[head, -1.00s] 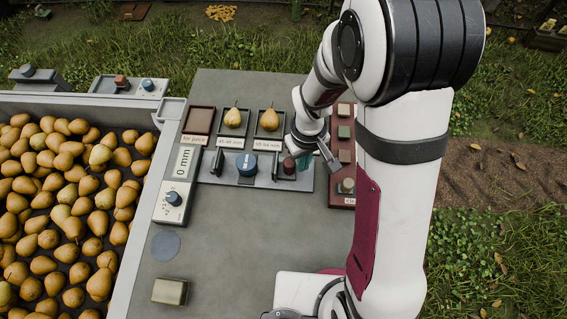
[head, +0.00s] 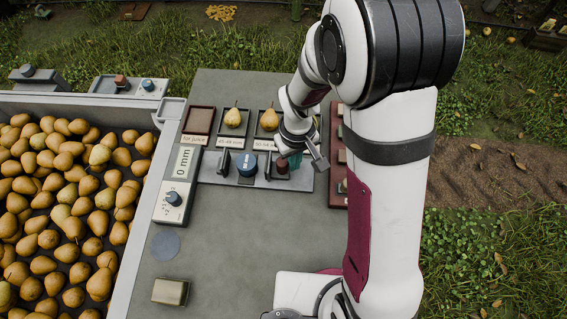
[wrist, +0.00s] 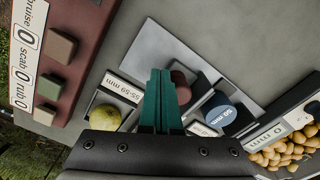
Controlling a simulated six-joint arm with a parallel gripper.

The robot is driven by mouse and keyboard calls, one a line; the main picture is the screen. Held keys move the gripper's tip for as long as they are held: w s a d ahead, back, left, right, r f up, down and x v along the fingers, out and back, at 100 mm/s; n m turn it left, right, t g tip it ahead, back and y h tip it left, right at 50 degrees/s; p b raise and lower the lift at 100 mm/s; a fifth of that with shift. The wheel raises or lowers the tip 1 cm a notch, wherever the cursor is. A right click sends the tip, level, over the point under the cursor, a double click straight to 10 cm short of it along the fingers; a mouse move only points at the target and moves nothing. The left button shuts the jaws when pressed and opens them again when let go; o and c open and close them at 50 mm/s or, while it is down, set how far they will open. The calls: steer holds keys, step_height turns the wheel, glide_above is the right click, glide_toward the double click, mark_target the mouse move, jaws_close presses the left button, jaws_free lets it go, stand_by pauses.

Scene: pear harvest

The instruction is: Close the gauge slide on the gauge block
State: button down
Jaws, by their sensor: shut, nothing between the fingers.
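The gauge block appears to be the blue cylinder (head: 247,164) with a size label, standing on the grey gauge plate (head: 207,176); it also shows in the wrist view (wrist: 217,110). A dark fixed jaw (head: 221,162) stands to its left. The gauge slide has a dark jaw (head: 268,166) and a dark red knob (head: 283,166), to the block's right. A narrow gap seems to show between jaw and block. My gripper (head: 294,160) is shut and empty, its teal fingers against or very close to the knob's right side. The knob (wrist: 181,84) is beside the fingers in the wrist view.
The display (head: 184,163) reads 0 mm. Pears sit in labelled trays (head: 233,132) behind the gauge. A dark red button panel (head: 338,192) is to the right, partly hidden by my arm. A pear bin (head: 134,235) is left. The front tabletop is mostly clear.

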mark_target(289, 170)
steer(key=shift+a, duration=1.1)
steer(key=shift+d, duration=0.15)
stand_by(0.9)
steer(key=shift+d, duration=0.3)
steer(key=shift+r, duration=4.05)
